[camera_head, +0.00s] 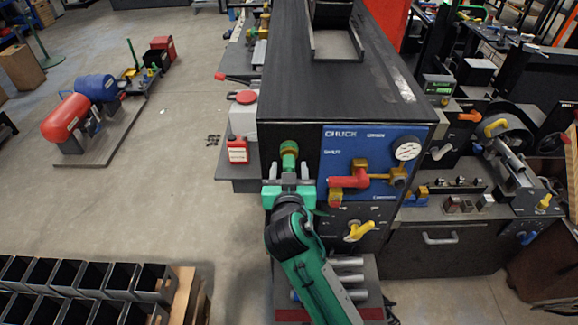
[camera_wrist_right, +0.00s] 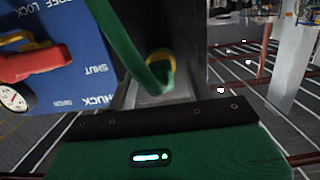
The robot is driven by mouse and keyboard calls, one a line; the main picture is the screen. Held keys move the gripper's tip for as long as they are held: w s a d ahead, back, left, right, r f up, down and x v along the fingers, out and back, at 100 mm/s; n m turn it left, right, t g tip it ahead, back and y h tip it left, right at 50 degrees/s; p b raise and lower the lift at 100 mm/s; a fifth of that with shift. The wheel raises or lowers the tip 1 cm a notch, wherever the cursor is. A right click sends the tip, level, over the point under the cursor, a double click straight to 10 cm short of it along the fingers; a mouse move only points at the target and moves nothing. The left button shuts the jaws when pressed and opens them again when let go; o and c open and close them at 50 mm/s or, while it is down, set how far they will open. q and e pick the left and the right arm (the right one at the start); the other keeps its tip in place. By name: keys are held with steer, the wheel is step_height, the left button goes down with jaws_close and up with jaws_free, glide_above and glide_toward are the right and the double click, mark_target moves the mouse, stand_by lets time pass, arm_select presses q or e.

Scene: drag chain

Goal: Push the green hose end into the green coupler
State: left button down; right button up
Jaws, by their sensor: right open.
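Whether the hose end sits inside the coupler I cannot tell. My left gripper is not in view.
A blue panel (camera_head: 345,145) right of the coupler carries a red and yellow handle (camera_head: 350,181) and a white gauge (camera_head: 407,150). A yellow lever (camera_head: 359,231) is lower down. Open floor lies further left.

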steer(key=s+r, duration=0.2)
steer(key=s, duration=1)
steer(key=shift+f, duration=0.15)
